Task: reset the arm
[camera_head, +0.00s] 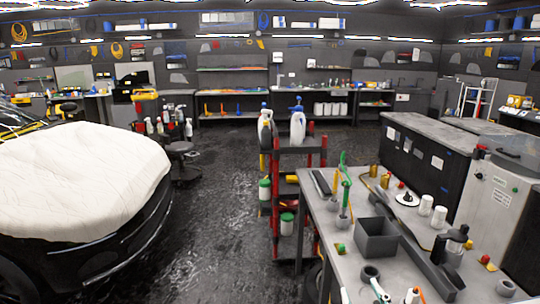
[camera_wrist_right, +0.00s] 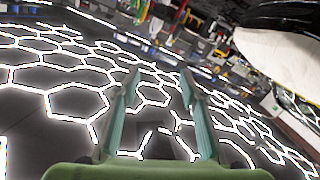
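My right gripper (camera_wrist_right: 159,82) shows in the right wrist view, with its two green fingers spread apart and nothing between them. Behind the fingers are the hexagonal ceiling lights (camera_wrist_right: 75,100). I cannot make out either gripper clearly in the head view, and my left gripper does not show.
A car with a white cover (camera_head: 80,180) stands at the left. A red cart (camera_head: 300,150) carries spray bottles (camera_head: 298,125). A grey workbench (camera_head: 345,265) at the right holds a dark bin (camera_head: 376,238) and several tools. The dark floor (camera_head: 215,225) between car and cart is clear.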

